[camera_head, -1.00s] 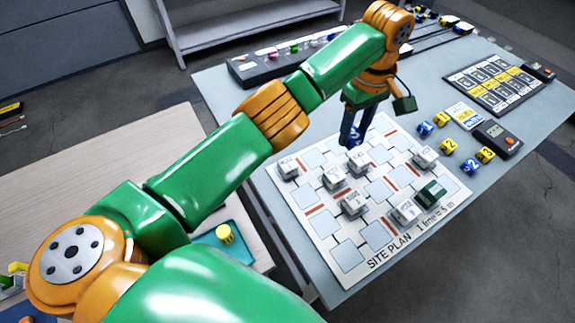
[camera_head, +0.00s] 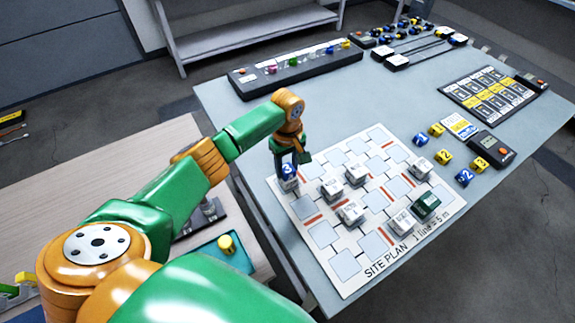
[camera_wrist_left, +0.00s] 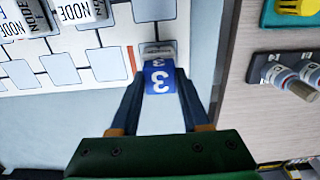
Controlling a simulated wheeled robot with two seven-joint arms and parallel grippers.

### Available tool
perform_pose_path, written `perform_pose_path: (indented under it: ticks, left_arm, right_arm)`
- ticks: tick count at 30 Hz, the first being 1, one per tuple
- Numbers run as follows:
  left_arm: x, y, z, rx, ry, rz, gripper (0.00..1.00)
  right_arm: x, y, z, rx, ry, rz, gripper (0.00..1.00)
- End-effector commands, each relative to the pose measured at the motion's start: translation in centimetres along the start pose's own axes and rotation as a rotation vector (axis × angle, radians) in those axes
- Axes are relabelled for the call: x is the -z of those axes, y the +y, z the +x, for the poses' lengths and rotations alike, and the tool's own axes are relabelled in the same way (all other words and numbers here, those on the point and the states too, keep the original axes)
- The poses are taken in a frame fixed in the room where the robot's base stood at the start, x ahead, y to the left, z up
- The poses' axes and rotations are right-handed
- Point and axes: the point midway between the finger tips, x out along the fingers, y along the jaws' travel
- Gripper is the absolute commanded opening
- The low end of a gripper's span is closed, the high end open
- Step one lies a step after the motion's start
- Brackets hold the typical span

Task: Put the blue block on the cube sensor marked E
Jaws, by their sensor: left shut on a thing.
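My left gripper (camera_head: 287,171) is shut on a blue block (camera_head: 288,169) marked 3. The block also shows between the fingers in the left wrist view (camera_wrist_left: 159,78). It is right over a white cube sensor (camera_head: 289,184) at the left corner of the site plan board (camera_head: 345,265). That cube shows just beyond the block in the left wrist view (camera_wrist_left: 157,50). I cannot tell whether block and cube touch, and the cube's letter is not readable. Several other white cubes, such as one at the board's middle (camera_head: 351,213), stand on the board. My right gripper is out of view.
A green block (camera_head: 427,205) stands near the board's right edge. Numbered blue (camera_head: 464,177) and yellow (camera_head: 480,164) blocks lie right of the board near a dark meter (camera_head: 489,144). A long black rack (camera_head: 295,68) stands at the back. The table between rack and board is clear.

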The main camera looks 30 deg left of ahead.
Motion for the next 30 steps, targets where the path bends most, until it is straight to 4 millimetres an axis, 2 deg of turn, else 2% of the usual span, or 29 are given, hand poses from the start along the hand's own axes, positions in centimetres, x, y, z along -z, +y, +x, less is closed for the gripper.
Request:
perform_pose_path:
  ticks: [7,8,11,19,22,30]
  left_arm:
    - [-0.1,0.1,0.2,-0.001,-0.001,0.000,0.00]
    - [-0.1,0.1,0.2,-0.001,-0.001,0.001,0.49]
    - [0.0,0.1,0.2,-0.002,-0.001,0.001,0.76]
    - [0.0,0.1,0.1,-0.001,0.000,0.001,0.76]
    - [0.0,0.1,-0.8,-0.004,0.001,0.001,0.76]
    - [0.0,0.2,-8.0,-0.007,0.000,0.001,0.76]
  right_arm:
    - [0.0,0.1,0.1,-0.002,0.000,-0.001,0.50]
    - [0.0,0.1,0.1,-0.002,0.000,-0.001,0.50]
    - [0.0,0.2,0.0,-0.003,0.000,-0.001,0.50]
    - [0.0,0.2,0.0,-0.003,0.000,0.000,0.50]
    - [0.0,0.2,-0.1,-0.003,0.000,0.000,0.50]
    - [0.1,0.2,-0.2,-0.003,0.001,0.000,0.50]
